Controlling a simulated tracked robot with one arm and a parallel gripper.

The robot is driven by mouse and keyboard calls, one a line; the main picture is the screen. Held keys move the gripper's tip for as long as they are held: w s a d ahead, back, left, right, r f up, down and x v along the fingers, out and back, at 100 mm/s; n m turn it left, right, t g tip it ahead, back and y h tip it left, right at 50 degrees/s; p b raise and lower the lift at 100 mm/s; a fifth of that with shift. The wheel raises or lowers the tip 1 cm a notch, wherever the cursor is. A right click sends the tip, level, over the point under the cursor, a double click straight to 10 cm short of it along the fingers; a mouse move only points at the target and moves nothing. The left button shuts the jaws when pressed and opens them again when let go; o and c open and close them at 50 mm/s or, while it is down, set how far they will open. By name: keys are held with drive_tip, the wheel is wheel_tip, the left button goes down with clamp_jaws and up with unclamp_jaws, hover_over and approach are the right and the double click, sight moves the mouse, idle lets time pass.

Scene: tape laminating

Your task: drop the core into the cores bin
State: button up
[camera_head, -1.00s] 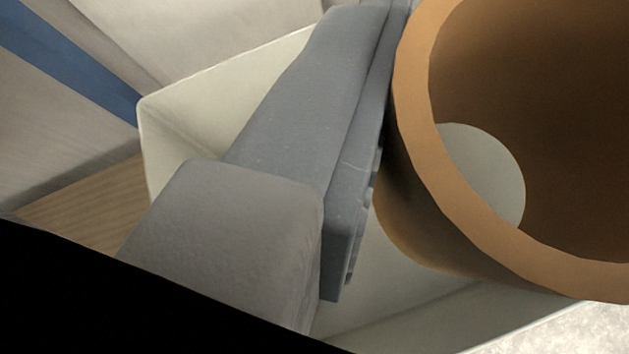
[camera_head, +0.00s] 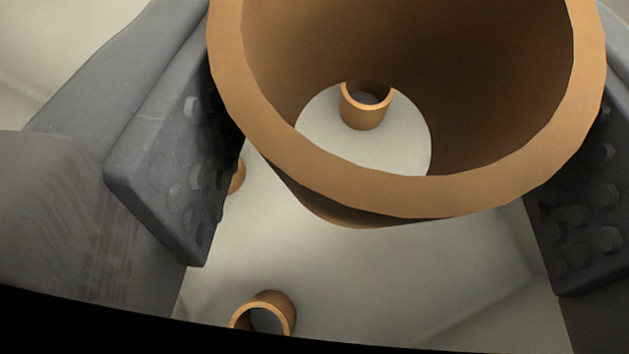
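The core (camera_head: 410,195), a thick-walled brown cardboard tube, is large in the foreground with its open end toward the camera. My gripper (camera_head: 385,230) has its two grey, studded fingers on opposite sides of the core, shut on it. The far ends of the contact faces are partly hidden by the core's wall. The pale cores bin (camera_head: 400,290) lies below, and the core is held above its floor. Through the core's bore I see a small brown core (camera_head: 362,115) standing in the bin.
Another small core (camera_head: 265,312) is in the bin at the lower left, and part of one more (camera_head: 238,176) shows beside the left finger. The bin floor between them and to the right is bare.

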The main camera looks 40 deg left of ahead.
drive_tip(key=shift+f+b, duration=0.3)
drive_tip(key=shift+f, duration=0.85)
drive_tip(key=o, duration=1)
drive_tip(key=shift+o, duration=0.2)
drive_tip(key=shift+r, duration=0.15)
drive_tip(key=shift+r, duration=0.35)
drive_tip(key=s+f+p+v, duration=0.1)
drive_tip(key=p+v, duration=0.5)
drive_tip(key=v, duration=0.5)
drive_tip(key=shift+s+a+p, duration=0.25)
drive_tip(key=shift+s+p, duration=0.05)
drive_tip(key=shift+p, duration=0.1)
